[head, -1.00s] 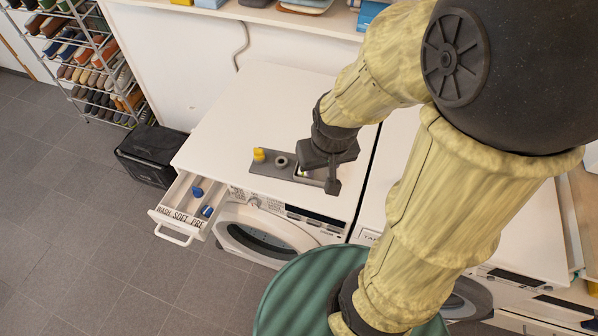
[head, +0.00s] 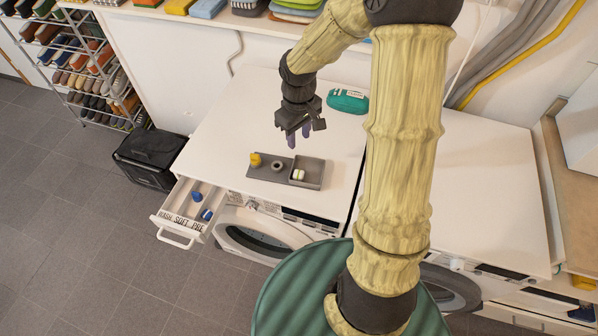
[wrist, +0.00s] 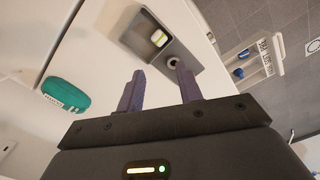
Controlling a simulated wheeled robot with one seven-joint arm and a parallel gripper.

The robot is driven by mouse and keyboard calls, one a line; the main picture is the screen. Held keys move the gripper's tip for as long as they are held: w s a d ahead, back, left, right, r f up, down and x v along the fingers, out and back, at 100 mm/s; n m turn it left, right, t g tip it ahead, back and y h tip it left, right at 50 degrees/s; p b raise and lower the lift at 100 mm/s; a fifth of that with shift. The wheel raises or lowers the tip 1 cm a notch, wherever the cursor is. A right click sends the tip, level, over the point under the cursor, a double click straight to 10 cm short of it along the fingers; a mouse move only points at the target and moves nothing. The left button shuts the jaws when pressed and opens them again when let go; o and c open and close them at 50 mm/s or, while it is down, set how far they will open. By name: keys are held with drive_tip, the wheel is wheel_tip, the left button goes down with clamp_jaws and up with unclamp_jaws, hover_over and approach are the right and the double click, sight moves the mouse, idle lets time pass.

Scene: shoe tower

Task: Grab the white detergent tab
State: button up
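The white detergent tab (head: 299,175) lies in the square compartment at the right end of a grey tray (head: 313,182) on top of the left washing machine. In the wrist view the tab (wrist: 159,38) shows white with a yellowish-green part, inside the tray's compartment. My gripper (head: 299,141) is raised above the machine top, behind the tray in the head view. In the wrist view its two purple fingers (wrist: 161,86) are wide apart with nothing between them. The tab is beyond the fingertips and not touched.
A green case (head: 347,101) lies at the back of the machine top. An open detergent drawer (head: 180,217) holding blue items juts out at the front left.

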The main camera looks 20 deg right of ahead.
drive_tip(key=shift+f, duration=0.1)
wheel_tip(320, 180, down, 12)
drive_tip(key=shift+p, duration=0.45)
idle(0.3)
